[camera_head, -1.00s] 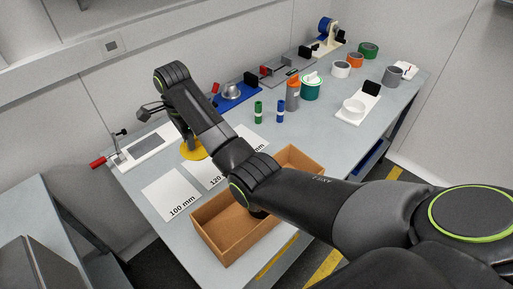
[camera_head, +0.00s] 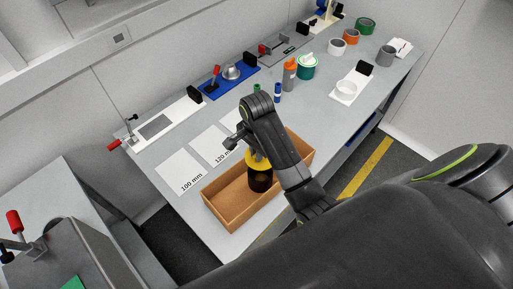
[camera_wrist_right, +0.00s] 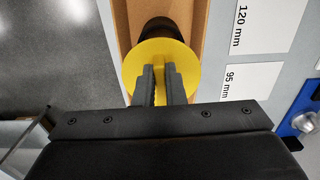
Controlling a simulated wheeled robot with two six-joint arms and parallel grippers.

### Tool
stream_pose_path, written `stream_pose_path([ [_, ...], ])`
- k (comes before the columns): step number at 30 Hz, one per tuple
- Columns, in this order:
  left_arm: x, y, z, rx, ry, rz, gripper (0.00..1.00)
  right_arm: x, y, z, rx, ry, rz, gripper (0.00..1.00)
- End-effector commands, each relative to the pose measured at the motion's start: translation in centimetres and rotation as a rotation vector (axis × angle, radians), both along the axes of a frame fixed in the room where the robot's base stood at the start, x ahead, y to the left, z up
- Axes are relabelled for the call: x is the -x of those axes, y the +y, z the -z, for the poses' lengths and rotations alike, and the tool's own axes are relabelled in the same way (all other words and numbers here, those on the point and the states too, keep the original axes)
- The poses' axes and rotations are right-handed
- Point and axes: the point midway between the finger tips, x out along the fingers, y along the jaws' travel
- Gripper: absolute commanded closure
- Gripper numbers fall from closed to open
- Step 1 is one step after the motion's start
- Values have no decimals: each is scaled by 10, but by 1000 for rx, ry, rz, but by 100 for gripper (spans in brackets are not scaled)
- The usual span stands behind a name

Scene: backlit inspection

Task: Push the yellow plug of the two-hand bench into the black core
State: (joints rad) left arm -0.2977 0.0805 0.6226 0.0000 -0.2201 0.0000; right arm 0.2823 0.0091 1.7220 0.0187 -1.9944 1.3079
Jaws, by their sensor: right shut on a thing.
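My right gripper (camera_wrist_right: 160,72) is shut on the yellow plug (camera_wrist_right: 135,70), a wide yellow disc. In the head view the plug (camera_head: 261,164) shows as a yellow rim below my right gripper (camera_head: 253,152), partly hidden by my arm. The black core (camera_head: 261,182), a dark upright cylinder, shows directly under the plug, within the outline of the cardboard box. In the right wrist view the core (camera_wrist_right: 158,27) shows beyond the disc's edge. I cannot tell whether the plug is touching the core or part way in it. My left gripper is out of view.
The open cardboard box (camera_head: 225,212) lies at the table's near edge. White sheets marked in mm (camera_head: 181,171) lie beside it. Clamp fixtures (camera_head: 165,126), cylinders (camera_head: 289,75) and tape rolls stand farther back. Another surface with a red-handled clamp (camera_head: 15,222) is at lower left.

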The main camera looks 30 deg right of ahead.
Motion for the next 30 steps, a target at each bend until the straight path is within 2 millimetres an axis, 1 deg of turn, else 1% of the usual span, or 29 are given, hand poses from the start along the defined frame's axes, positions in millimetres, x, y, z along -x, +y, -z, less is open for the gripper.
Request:
stream_pose_path([
  [7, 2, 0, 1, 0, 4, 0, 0, 0, 0, 0, 2, -1, 1, 100],
  [10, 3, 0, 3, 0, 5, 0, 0, 0, 0, 5, 1, 1, 1, 100],
  [21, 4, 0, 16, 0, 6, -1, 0, 0, 0, 42, 2, 2, 2, 100],
  [25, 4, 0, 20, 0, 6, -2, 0, 0, 0, 52, 2, 2, 2, 100],
  [30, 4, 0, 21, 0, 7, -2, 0, -1, 0, 58, 2, -1, 2, 100],
])
